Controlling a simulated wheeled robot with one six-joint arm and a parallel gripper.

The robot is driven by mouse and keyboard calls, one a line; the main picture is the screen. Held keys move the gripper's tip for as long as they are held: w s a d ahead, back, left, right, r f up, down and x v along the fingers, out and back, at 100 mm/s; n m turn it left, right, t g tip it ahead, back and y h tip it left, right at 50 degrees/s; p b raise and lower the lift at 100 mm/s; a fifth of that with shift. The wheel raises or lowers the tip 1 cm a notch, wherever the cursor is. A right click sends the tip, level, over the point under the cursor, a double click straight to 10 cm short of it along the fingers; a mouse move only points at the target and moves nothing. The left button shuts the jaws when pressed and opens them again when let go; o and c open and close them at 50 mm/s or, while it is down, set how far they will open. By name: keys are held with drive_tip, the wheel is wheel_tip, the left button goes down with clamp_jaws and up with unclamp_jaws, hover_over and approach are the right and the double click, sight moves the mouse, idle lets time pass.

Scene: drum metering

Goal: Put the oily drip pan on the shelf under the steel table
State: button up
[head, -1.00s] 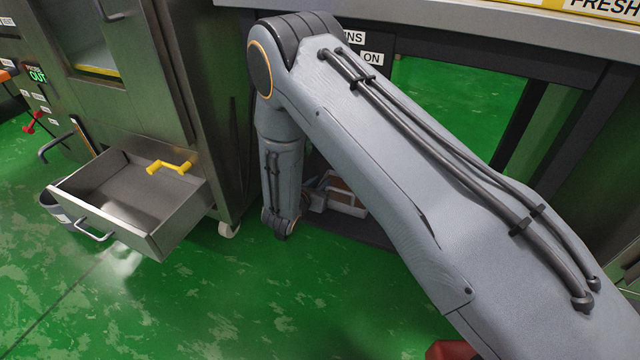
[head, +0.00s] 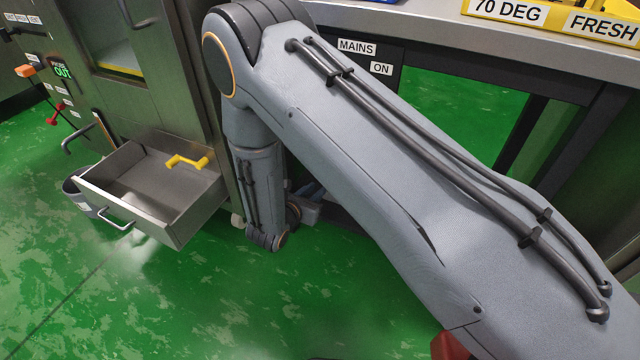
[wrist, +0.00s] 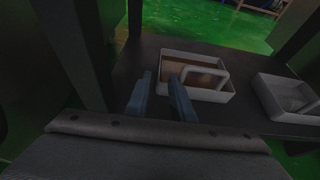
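In the wrist view the oily drip pan (wrist: 226,97), a pale tray with brown liquid and a raised pale handle, sits on the dark shelf (wrist: 139,61) under the table. My gripper (wrist: 160,76) is at the pan's near left side. Its two blue-grey fingers are apart with nothing visibly held between them. The right finger overlaps the pan's near wall in the picture; I cannot tell if they touch. In the head view my arm hides the pan and most of my gripper. The steel table (head: 425,32) is at the upper right.
A second pale container (wrist: 265,98) stands right of the pan on the shelf. A dark table leg (wrist: 75,50) is close on the left.

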drive_tip(key=shift+s+r, duration=0.2)
drive_tip(key=shift+r, duration=0.05)
drive_tip(key=s+d+r+m+g+h, duration=0.2)
drive_tip(key=s+d+r+m+g, duration=0.3)
drive_tip(key=r, duration=0.5)
drive_tip(key=s+d+r+m+g+h, duration=0.2)
drive_tip(key=s+d+r+m, duration=0.4)
drive_tip(key=r, duration=0.4)
drive_tip(key=s+a+r+m+g+y, duration=0.2)
drive_tip(key=s+r+m+y, duration=0.3)
drive_tip(key=s, duration=0.7)
drive_tip(key=s+a+r+m+g+y, duration=0.2)
drive_tip(key=s+r+m+y, duration=0.3)
drive_tip(key=s, duration=0.7)
wheel_tip(320, 180, up, 3)
drive_tip(key=m+g, duration=0.1)
drive_tip(key=m, duration=0.3)
drive_tip(key=shift+a+g, duration=0.3)
drive_tip(key=shift+a, duration=0.1)
drive_tip(key=shift+s+d+r+p, duration=0.1)
drive_tip(key=shift+r+p, duration=0.55)
drive_tip(key=shift+p, duration=0.15)
